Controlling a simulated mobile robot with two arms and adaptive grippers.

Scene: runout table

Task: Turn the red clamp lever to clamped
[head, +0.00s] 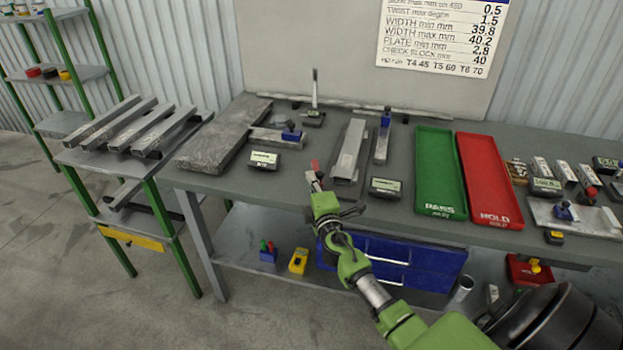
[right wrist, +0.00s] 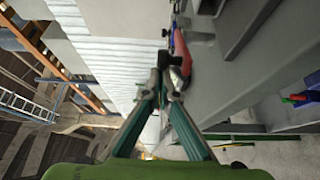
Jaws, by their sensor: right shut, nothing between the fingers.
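The red clamp lever (head: 315,166) stands up near the front edge of the grey table, left of a steel channel piece. In the right wrist view the red lever (right wrist: 181,52) shows just beyond and beside the fingertips. My right gripper (head: 312,180) is at the lever, its fingers closed together with nothing between them. In the right wrist view the gripper (right wrist: 165,80) has its fingers converging at the tips. I cannot tell whether the tips touch the lever. The lever's base is partly hidden behind the gripper. My left gripper is not in view.
The steel channel (head: 349,150) lies right of the lever. Small displays (head: 264,160) and (head: 385,187) flank it. A grey slab (head: 222,135) lies at left. Green (head: 434,170) and red (head: 489,180) trays lie further right. Blue drawers (head: 415,266) are under the table.

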